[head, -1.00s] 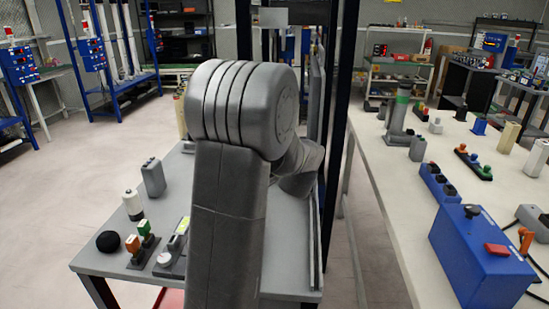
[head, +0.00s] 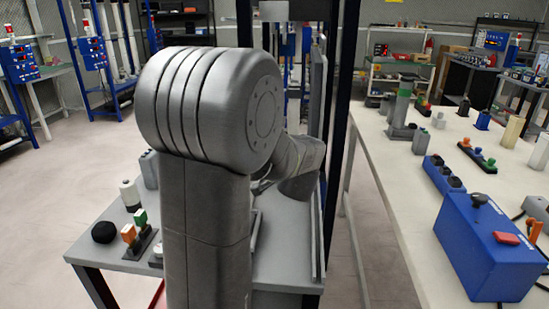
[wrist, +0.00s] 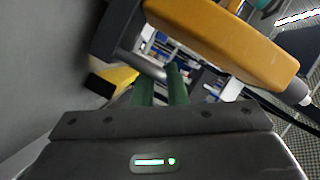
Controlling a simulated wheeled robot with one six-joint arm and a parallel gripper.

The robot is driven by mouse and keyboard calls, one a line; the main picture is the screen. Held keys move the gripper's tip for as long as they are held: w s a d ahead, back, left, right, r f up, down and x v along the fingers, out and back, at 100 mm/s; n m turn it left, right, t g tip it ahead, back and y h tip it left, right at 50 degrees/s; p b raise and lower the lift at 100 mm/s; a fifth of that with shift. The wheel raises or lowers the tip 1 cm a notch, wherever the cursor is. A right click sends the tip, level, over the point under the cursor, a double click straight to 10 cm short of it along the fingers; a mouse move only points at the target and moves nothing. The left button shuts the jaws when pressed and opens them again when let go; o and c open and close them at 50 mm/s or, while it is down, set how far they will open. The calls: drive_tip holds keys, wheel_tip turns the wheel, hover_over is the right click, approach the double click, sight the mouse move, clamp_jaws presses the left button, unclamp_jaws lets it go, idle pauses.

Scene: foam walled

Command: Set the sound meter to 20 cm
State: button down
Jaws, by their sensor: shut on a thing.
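In the wrist view, a long orange-yellow body with a pale tip at its right end, which looks like the sound meter (wrist: 225,42), lies across the top. A dark bracket and a short grey bar sit by its left end. My gripper (wrist: 162,78) has its green fingers close together at this grey bar, just below the orange body. It appears shut on the meter's mount; the exact contact is hard to see. No distance scale can be read. In the head view, my arm hides the gripper and the meter.
A small yellow and black piece (wrist: 122,78) is left of the fingers. A grey wall fills the wrist view's left. On the grey table (head: 110,248) stand a black ball (head: 104,232), a white cylinder (head: 130,194) and orange and green switches (head: 139,232). A long bench (head: 385,200) is at right.

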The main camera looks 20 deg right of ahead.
drive_tip(key=shift+a+r, duration=0.1)
drive_tip(key=c, duration=1.5)
unclamp_jaws()
drive_tip(key=shift+w+a, duration=0.1)
drive_tip(key=shift+a, duration=0.05)
drive_tip(key=shift+s, duration=0.3)
drive_tip(key=v, duration=1.3)
drive_tip(key=shift+s+r, duration=0.1)
drive_tip(key=shift+s, duration=0.05)
